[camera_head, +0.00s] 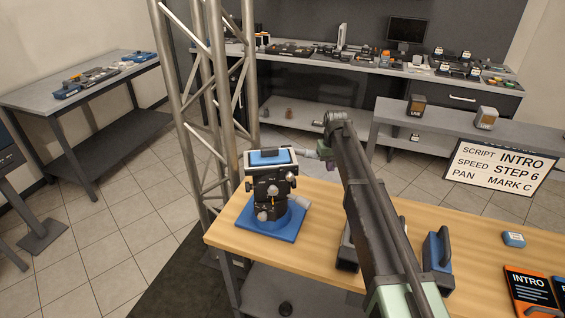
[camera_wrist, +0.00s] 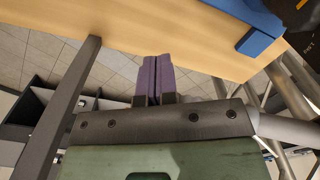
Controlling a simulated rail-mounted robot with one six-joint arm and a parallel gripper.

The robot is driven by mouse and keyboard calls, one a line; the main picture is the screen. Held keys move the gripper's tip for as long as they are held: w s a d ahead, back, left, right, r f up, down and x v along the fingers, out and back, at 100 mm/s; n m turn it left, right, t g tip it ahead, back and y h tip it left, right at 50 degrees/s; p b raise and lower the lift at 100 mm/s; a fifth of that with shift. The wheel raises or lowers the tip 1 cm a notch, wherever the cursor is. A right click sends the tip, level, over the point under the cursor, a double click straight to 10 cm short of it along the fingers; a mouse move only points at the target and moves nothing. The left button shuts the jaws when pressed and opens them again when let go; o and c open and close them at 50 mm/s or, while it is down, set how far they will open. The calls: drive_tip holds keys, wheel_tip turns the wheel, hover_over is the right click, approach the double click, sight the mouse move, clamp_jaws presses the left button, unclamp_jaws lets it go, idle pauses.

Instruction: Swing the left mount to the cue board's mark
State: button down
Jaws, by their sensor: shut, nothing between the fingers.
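The cue board (camera_head: 500,168) at right reads SCRIPT INTRO, SPEED STEP 6, PAN MARK C. The left mount (camera_head: 268,187) is a black pan head with a blue-topped plate, standing upright on a blue base (camera_head: 287,228) at the table's left end. Part of the blue base also shows at the top right of the wrist view (camera_wrist: 262,40). My gripper (camera_head: 322,153) is beside the mount's top plate, on its right; contact cannot be told. In the wrist view its purple fingers (camera_wrist: 153,72) are together and empty. The mount's pan marks are too small to read.
A metal truss (camera_head: 215,100) stands close behind the mount. A blue block with a dark handle (camera_head: 437,262), a small blue box (camera_head: 513,239) and an INTRO card (camera_head: 530,288) lie on the wooden table (camera_head: 320,235) at right. Grey benches line the back.

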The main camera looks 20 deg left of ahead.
wheel_tip(320, 180, up, 9)
drive_tip(key=p, duration=0.9)
drive_tip(key=s+d+f+m+b, duration=0.2)
drive_tip(key=s+d, duration=1)
drive_tip(key=s, duration=0.5)
drive_tip(key=s+d+f+m+b, duration=0.3)
drive_tip(key=s+d, duration=1)
drive_tip(key=s, duration=0.5)
drive_tip(key=shift+s, duration=0.25)
drive_tip(key=shift+d+f, duration=0.1)
idle(0.3)
